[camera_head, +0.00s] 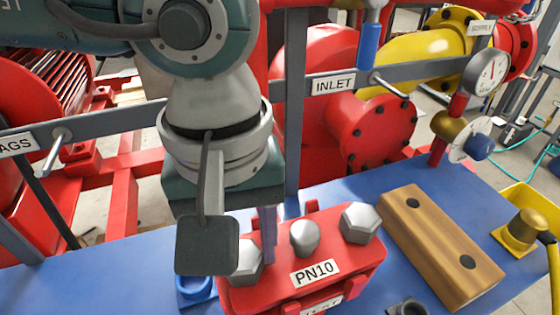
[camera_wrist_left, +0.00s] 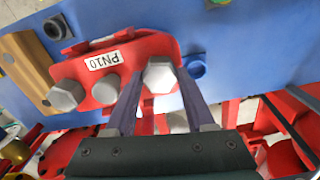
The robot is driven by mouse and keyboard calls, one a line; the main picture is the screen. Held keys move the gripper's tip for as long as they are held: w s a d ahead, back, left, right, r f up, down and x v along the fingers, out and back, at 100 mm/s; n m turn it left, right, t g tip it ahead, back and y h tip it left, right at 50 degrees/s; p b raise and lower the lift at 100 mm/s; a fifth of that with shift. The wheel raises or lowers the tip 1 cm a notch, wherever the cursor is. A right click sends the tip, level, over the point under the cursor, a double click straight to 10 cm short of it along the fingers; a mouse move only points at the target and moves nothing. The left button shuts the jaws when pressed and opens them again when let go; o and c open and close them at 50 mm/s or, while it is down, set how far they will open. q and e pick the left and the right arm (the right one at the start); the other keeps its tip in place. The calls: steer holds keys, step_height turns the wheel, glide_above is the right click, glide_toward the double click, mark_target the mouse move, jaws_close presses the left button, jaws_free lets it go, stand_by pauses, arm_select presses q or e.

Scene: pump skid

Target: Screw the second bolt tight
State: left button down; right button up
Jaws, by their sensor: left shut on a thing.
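A red block labelled PN10 (camera_head: 345,273) sits on the blue bench top. A grey hex bolt head (camera_head: 245,268) stands at its left end, partly hidden by my left gripper (camera_head: 260,258). A rounded grey part (camera_head: 304,238) is in the middle and another hex bolt head (camera_head: 359,223) at the right end. In the left wrist view, my left gripper (camera_wrist_left: 159,80) has its two dark fingers on either side of the left-end bolt head (camera_wrist_left: 159,73), shut on it. The right-end bolt head (camera_wrist_left: 65,95) stands apart from the fingers. My right gripper is not in view.
A wooden block with two dark holes (camera_head: 440,245) lies right of the red block. A blue ring-shaped part (camera_head: 196,287) is close on its left. A dark ring (camera_head: 408,307) lies in front. The INLET rail (camera_head: 345,84) and red pipework stand behind the bench.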

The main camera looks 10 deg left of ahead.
arm_select(q)
steer(key=shift+c, duration=0.9)
jaws_free()
steer(key=shift+r, duration=0.1)
step_height(320, 180, up, 10)
steer(key=b, duration=0.1)
